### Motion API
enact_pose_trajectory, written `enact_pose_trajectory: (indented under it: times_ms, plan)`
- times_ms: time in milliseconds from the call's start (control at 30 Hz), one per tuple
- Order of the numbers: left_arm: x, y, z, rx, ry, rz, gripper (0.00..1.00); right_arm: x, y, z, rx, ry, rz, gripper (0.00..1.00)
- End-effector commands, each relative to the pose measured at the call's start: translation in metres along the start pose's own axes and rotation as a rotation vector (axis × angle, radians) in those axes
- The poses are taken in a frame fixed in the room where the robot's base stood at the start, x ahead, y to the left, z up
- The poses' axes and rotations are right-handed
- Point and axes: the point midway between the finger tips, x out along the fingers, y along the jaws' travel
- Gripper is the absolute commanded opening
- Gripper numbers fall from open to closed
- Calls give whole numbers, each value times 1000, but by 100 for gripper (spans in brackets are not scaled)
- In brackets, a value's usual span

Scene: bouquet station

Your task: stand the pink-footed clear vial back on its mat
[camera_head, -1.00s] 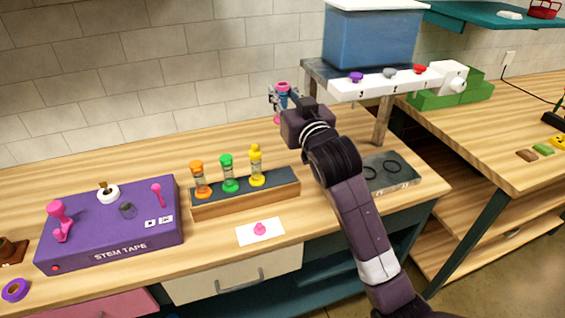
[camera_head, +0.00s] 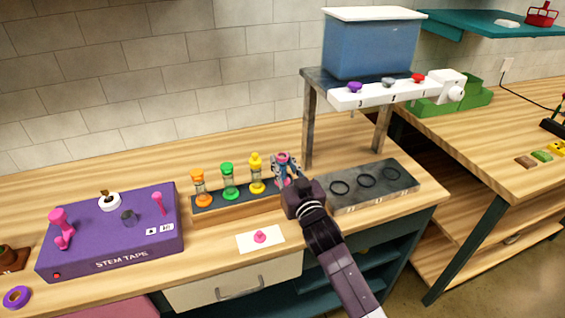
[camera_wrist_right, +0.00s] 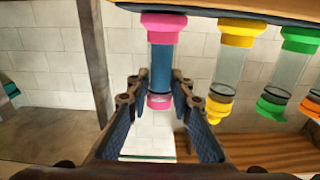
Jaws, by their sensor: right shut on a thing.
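The pink-footed vial (camera_head: 283,157) is upright at the right end of the wooden rack, beside the yellow vial. It has pink ends and looks blue inside. My right gripper (camera_head: 286,172) is shut on it. In the right wrist view, which is upside down, the vial (camera_wrist_right: 162,65) stands between my fingers, its pink foot at the rack's dark top. I cannot tell whether the foot rests there. A white card (camera_head: 274,244) with a pink stopper (camera_head: 260,237) lies in front of the rack. My left gripper is not in view.
The rack (camera_head: 238,208) also holds orange (camera_head: 202,188), green (camera_head: 229,181) and yellow (camera_head: 257,174) vials. A purple box (camera_head: 110,255) stands at left. A blue tank (camera_head: 370,48) sits on a metal stand at the back, above a grey plate with dark rings (camera_head: 345,201).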

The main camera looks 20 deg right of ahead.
Motion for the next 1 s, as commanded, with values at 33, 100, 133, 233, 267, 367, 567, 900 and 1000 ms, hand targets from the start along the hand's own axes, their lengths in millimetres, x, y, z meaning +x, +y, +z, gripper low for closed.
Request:
enact_pose_trajectory:
  times_ms: [33, 100, 133, 233, 267, 367, 567, 900, 1000]
  plan:
    - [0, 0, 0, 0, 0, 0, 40, 0, 0, -2, 1, 6, -1, 0]
    - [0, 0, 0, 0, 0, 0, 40, 0, 0, -2, 0, 6, -1, 0]
    - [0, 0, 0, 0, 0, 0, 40, 0, 0, -2, 0, 6, -1, 0]
    - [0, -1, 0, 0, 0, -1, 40, 0, 0, -2, 0, 6, -1, 0]
    - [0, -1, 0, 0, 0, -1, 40, 0, 0, -1, 0, 6, -1, 0]
    - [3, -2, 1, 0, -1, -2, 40, 0, 0, 3, 1, 5, -1, 0]
    - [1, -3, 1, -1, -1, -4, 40, 0, 0, 3, 0, 1, 0, 38]
    - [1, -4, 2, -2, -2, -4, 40, -3, 0, 2, -1, 0, 0, 38]
    - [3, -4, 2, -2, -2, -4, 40, -15, 0, 3, 0, 0, 0, 38]
